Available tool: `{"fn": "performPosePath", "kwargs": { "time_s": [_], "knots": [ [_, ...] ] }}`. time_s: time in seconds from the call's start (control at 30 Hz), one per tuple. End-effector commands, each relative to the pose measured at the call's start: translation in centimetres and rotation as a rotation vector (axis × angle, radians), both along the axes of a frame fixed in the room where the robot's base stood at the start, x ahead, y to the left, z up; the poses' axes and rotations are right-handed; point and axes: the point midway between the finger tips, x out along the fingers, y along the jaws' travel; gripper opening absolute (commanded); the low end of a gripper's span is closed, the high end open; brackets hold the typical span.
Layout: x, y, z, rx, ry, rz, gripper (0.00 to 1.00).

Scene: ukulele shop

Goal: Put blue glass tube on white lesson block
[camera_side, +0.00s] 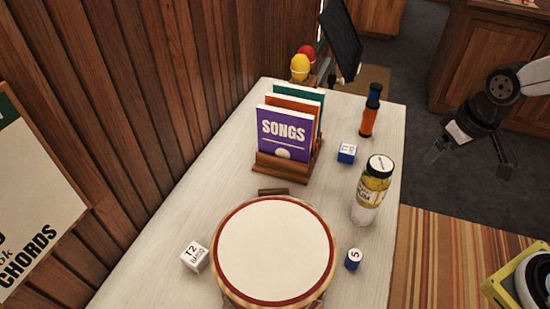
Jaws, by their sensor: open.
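A dark blue tube (374,92) stands upright at the far right of the white table, directly above an orange tube (367,122). I cannot tell whether the two are joined. The white lesson block (194,256), with dark lettering, sits at the table's near left, beside the round drum. My gripper (476,155) is open and empty at the right, out past the table's right edge and apart from both the tube and the block.
A drum (276,249) fills the near middle. A songbook rack (285,163), a blue-and-white cube (346,152), a labelled jar (371,192) and a short blue piece marked 5 (353,259) stand nearby. Yellow and red maracas (300,67) are at the back. A wood wall bounds the left.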

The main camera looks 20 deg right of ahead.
Motion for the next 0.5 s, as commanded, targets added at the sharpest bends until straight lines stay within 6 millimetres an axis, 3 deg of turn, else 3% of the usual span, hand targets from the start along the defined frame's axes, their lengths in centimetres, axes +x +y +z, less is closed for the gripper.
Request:
{"fn": "performPosePath", "kwargs": {
  "time_s": [0.5],
  "knots": [
    [4.8,-0.9,1.4,-0.186,-0.236,0.176,0.91]
  ]
}}
